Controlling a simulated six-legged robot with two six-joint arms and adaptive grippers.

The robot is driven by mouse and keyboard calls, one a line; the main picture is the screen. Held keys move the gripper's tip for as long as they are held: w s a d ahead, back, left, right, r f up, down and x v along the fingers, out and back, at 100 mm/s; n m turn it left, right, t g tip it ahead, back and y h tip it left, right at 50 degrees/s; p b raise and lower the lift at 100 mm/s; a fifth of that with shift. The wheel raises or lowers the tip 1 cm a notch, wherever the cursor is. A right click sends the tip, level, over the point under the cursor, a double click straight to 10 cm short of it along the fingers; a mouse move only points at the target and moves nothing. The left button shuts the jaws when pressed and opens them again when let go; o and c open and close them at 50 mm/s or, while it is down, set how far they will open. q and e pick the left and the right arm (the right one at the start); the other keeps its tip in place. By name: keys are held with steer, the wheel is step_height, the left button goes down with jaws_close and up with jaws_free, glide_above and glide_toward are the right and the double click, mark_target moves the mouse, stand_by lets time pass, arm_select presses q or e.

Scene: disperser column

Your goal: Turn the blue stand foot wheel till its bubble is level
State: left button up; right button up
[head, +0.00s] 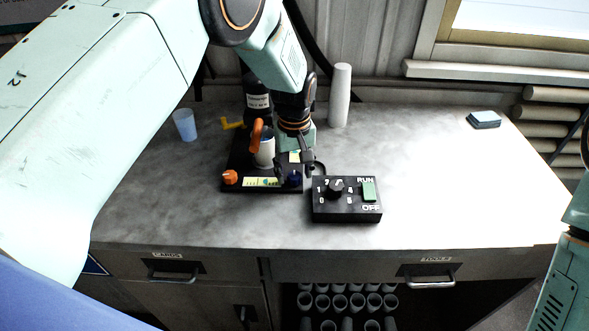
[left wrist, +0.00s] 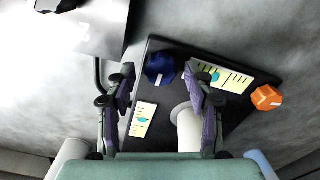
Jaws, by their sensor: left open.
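The blue foot wheel (head: 295,178) is at the front right corner of the black stand base (head: 240,158), partly hidden by my gripper in the head view. In the left wrist view the blue wheel (left wrist: 160,67) shows between and just beyond my open fingertips. My left gripper (head: 300,168) points down over it and holds nothing; contact cannot be told. A yellow bubble vial (head: 262,182) lies along the front edge, left of the wheel, with an orange wheel (head: 230,177) at its far end. A second vial (left wrist: 143,119) shows between my fingers.
A black control box (head: 346,200) with a knob and green switch stands close to the right of the base. The right side of the counter is mostly clear.

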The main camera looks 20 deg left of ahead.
arm_select(q)
steer(key=shift+s+r, duration=0.15)
steer(key=shift+s, duration=0.05)
steer(key=shift+w+a+f, duration=0.15)
steer(key=shift+w+f, duration=0.1)
steer(key=shift+w, duration=0.1)
steer(key=c, duration=0.5)
steer(key=shift+s+r, duration=0.1)
steer(key=shift+s, duration=0.05)
jaws_close()
steer(key=shift+m, duration=0.4)
steer(key=m+p, duration=0.2)
steer(key=m, duration=0.1)
steer(key=shift+m, duration=0.4)
steer(key=m, duration=0.3)
steer(key=m+p, duration=0.1)
steer(key=m, duration=0.1)
steer(key=shift+d, duration=0.25)
